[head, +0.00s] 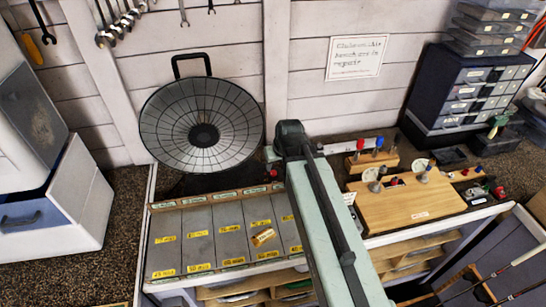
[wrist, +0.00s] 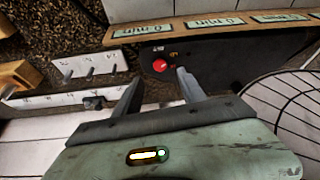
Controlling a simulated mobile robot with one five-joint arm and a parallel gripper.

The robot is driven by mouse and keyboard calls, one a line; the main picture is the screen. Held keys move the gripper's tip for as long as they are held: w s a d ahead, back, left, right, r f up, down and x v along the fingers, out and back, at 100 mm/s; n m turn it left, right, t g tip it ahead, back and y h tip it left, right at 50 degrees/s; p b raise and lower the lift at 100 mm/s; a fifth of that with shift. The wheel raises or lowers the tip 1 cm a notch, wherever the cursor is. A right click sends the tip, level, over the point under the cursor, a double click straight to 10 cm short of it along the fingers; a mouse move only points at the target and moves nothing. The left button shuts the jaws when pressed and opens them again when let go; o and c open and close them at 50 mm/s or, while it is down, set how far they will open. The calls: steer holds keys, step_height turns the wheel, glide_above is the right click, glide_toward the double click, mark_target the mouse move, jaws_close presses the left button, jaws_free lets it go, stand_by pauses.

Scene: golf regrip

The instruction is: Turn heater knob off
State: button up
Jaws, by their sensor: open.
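The heater (head: 202,125) is a round dish with a dark wire grille, standing at the back left of the bench. Its grille also shows at the right of the wrist view (wrist: 285,103). A red round knob (wrist: 159,65) sits on a dark panel (wrist: 225,58) in the wrist view, with small markings beside it. My gripper (wrist: 160,75) is open, its two fingers apart on either side of the knob in the picture. I cannot tell whether either finger touches it. In the head view my arm hides the gripper, and a bit of red (head: 273,173) shows beside the arm.
Grey compartments with yellow labels (head: 198,222) fill the bench front, with a small tan piece (head: 263,237) on them. A wooden board (head: 410,203) with tools lies right. A white strip with switches (wrist: 85,67) is left of the knob in the wrist view. Drawers (head: 475,95) stand back right.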

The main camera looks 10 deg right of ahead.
mark_target(273, 172)
steer(key=b+x, duration=0.3)
steer(key=x, duration=0.1)
steer(key=b+x, duration=0.4)
steer(key=shift+w, duration=0.25)
steer(key=shift+r, duration=0.15)
jaws_close()
